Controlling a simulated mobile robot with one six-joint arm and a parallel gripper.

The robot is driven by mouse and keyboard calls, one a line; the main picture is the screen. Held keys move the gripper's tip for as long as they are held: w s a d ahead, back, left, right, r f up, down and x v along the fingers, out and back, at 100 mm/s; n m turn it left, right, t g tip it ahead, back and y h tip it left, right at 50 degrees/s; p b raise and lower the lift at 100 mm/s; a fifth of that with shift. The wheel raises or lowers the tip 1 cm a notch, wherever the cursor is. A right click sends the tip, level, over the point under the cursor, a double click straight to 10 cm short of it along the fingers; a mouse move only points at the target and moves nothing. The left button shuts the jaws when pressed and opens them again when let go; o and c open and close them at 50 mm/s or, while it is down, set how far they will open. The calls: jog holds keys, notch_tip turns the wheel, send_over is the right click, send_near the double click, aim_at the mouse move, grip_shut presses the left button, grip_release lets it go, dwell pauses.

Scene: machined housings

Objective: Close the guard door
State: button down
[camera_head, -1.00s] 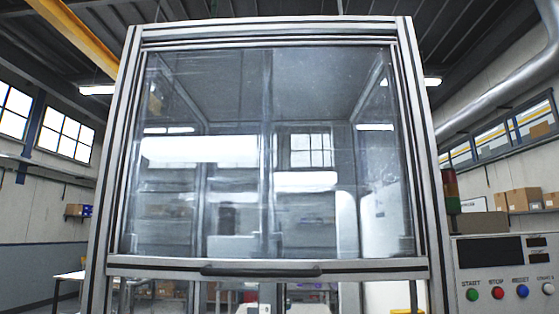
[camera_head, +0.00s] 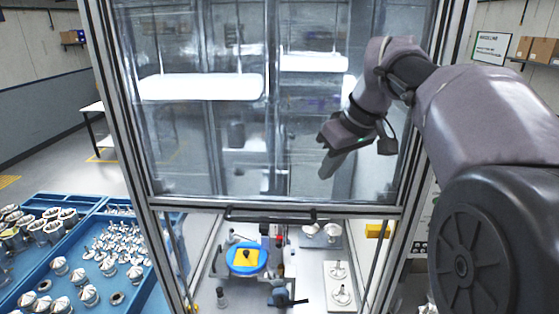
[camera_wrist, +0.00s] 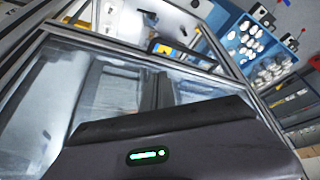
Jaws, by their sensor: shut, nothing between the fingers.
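The guard door (camera_head: 290,130) is a clear panel in a grey metal frame, raised so that the machine stands open below its bottom rail. Its black bar handle (camera_head: 270,215) runs along that rail. The door (camera_wrist: 60,95) and its handle (camera_wrist: 175,50) also show tilted in the wrist view. My gripper (camera_head: 328,168) is shut and empty, pointing down and left in front of the glass, above and right of the handle. I cannot tell whether it touches the glass. In the wrist view, the dark gripper body hides part of the door.
Inside the opening are a blue round fixture (camera_head: 246,270) and a white plate with parts (camera_head: 341,285). A blue tray (camera_head: 125,285) of metal parts stands at the left. The door frame's right post (camera_head: 425,150) stands close to my arm.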

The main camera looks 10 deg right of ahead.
send_over(314, 221)
jog(key=w, duration=0.1)
jog(key=f, duration=0.9)
jog(key=shift+w+a+f, duration=0.1)
jog(key=shift+a+f, duration=0.1)
jog(key=shift+a, duration=0.05)
jog(key=shift+s+d+f, duration=0.1)
jog(key=shift+s+f, duration=0.15)
jog(key=shift+f, duration=0.35)
jog(key=shift+s+d+f, duration=0.1)
jog(key=shift+s+f, duration=0.1)
jog(key=shift+f, duration=0.35)
jog(key=shift+s+f, duration=0.25)
jog(key=shift+f, duration=0.2)
jog(key=shift+w, duration=0.1)
jog(key=shift+f, duration=0.1)
notch_tip(314, 221, down, 57)
jog(key=b, duration=4.8)
jog(key=shift+s, duration=0.25)
